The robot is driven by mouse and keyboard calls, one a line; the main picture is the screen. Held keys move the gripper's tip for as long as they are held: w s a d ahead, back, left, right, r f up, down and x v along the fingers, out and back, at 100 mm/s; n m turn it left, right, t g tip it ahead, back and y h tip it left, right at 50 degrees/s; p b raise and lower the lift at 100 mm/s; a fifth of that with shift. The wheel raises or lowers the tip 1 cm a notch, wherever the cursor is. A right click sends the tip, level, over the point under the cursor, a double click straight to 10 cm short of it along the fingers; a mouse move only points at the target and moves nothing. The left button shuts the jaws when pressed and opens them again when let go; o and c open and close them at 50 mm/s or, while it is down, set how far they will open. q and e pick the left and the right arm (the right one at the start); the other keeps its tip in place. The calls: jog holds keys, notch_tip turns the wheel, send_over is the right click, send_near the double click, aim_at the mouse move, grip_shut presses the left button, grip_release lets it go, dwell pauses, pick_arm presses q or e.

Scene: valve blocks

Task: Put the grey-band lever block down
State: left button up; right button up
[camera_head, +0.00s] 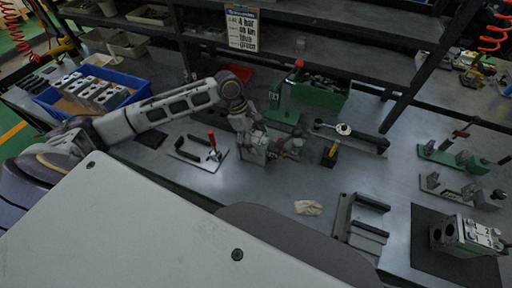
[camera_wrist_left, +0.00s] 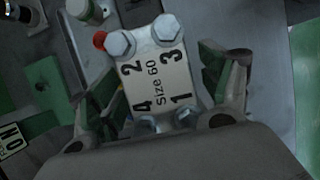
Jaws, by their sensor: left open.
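A valve block (camera_wrist_left: 157,78) fills the middle of the left wrist view. Its pale top plate reads "Size 60" with numbers 1 to 4 and has bolt heads at its ends. My left gripper (camera_wrist_left: 160,65) is open, with one finger on each side of this block; I cannot tell whether either finger touches it. In the head view, my left gripper (camera_head: 268,140) is over the middle of the bench, and the block is mostly hidden by it. The grey band and lever cannot be made out. My right gripper is out of view.
Another valve block (camera_head: 464,236) lies on a dark mat (camera_head: 425,262) at the right. A white plate with a red-handled clamp (camera_head: 208,150) is left of the gripper. A green bin (camera_head: 318,102) stands behind. A glove (camera_head: 308,208) and a black fixture (camera_head: 362,222) lie in front.

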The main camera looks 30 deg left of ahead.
pick_arm(q)
jog(key=shift+d+f, duration=0.15)
jog(key=shift+f, duration=0.25)
grip_shut()
jog(key=shift+w+r, duration=0.1)
jog(key=shift+r, duration=0.05)
dwell(0.6)
